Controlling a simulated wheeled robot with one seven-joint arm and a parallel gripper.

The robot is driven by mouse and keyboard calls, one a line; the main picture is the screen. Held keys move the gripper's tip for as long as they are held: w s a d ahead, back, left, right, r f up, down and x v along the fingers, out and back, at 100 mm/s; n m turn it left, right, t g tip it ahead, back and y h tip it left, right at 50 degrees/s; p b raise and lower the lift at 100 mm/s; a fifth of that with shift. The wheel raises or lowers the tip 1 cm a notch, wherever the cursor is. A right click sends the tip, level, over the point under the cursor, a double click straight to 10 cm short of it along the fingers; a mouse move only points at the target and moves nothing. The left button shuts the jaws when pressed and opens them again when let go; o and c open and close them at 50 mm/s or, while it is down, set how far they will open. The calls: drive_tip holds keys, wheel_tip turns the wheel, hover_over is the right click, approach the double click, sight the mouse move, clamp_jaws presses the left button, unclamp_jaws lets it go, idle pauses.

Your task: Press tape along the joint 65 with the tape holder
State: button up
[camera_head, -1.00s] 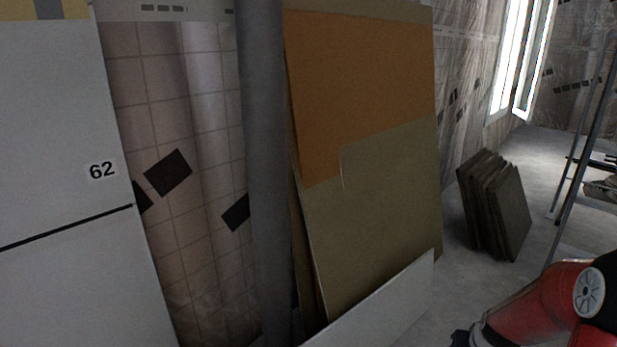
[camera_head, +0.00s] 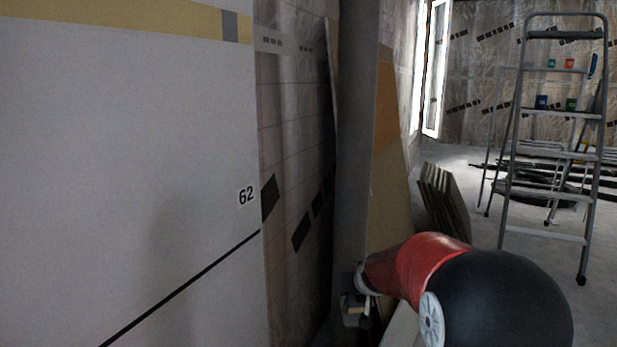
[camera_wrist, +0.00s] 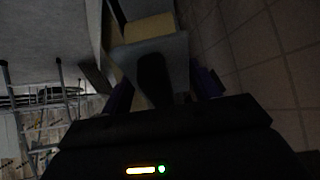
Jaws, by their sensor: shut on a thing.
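My gripper (camera_wrist: 165,92) is shut on the dark handle of what looks like the tape holder (camera_wrist: 150,75). The holder has a grey plate and a pale yellow block at its far end. In the head view the small grey and yellow piece beyond my red and black arm appears to be the holder (camera_head: 353,308), low in front of the leaning boards. A pale wall panel (camera_head: 120,150) fills the left, with a black slanting joint line (camera_head: 190,282) labelled 62 (camera_head: 246,196). No label 65 shows. The holder appears apart from the panel.
A grey column (camera_head: 355,130) stands right of a film-covered wall stretch (camera_head: 292,130). Tan and orange boards (camera_head: 388,150) lean behind it. A stack of dark boards (camera_head: 442,205) and a stepladder (camera_head: 508,190) with small cups stand at the right. Some floor between them is clear.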

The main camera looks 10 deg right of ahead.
drive_tip(key=a+r+n+t+y+b, duration=0.1)
drive_tip(key=a+r+n+t+y, duration=0.25)
drive_tip(key=r, duration=1.15)
drive_tip(key=a+r+n+t+y+b, duration=0.25)
drive_tip(key=r+y, duration=0.25)
drive_tip(key=r, duration=1)
drive_tip(key=s+a+r+n+g+y, duration=0.1)
drive_tip(key=s+a+r+n+y, duration=0.2)
drive_tip(key=s+r, duration=0.45)
drive_tip(key=s+a+r+n+g+y, duration=0.1)
drive_tip(key=s+a+r+y, duration=0.3)
drive_tip(key=r, duration=0.7)
drive_tip(key=s+a+r+n+g+y, duration=0.15)
drive_tip(key=s+r+y, duration=0.25)
drive_tip(key=s+r, duration=0.4)
drive_tip(key=w+a+r+p, duration=0.1)
drive_tip(key=w+a+p, duration=0.1)
drive_tip(key=w+a, duration=0.2)
drive_tip(key=shift+w+a+r+t, duration=0.15)
drive_tip(key=shift+w+a+t, duration=0.15)
drive_tip(key=shift+w+t, duration=0.1)
drive_tip(key=shift+o, duration=0.9)
drive_tip(key=shift+n+h, duration=0.25)
drive_tip(key=shift+d, duration=0.1)
drive_tip(key=c, duration=0.4)
drive_tip(key=shift+b, duration=0.3)
drive_tip(key=shift+w+a+b, duration=0.4)
drive_tip(key=shift+a+b, duration=0.25)
drive_tip(key=shift+b, duration=0.9)
